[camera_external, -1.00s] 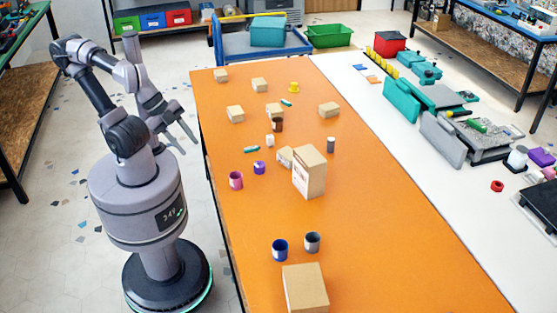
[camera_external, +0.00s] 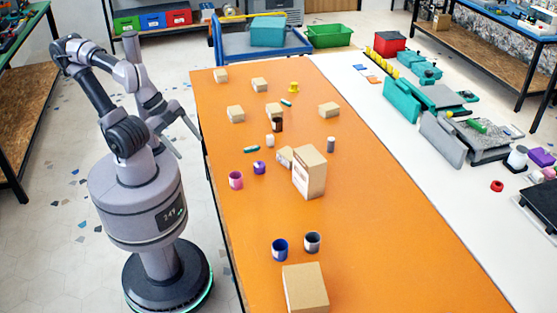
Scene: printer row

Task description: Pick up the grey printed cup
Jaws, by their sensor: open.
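A grey cup (camera_external: 312,243) stands upright on the orange table (camera_external: 390,230), near its front end. A dark blue cup (camera_external: 280,250) stands just left of it, with a small gap. My gripper (camera_external: 189,143) is open and empty, beside the table's left edge. It is well apart from the grey cup, farther back and to the left. A smaller grey cylinder (camera_external: 331,144) stands farther back on the table.
A cardboard box (camera_external: 305,288) stands just in front of the two cups, and a taller box (camera_external: 309,172) stands behind them. A pink cup (camera_external: 236,180) and a purple item (camera_external: 259,168) are near the left edge. The table right of the grey cup is clear.

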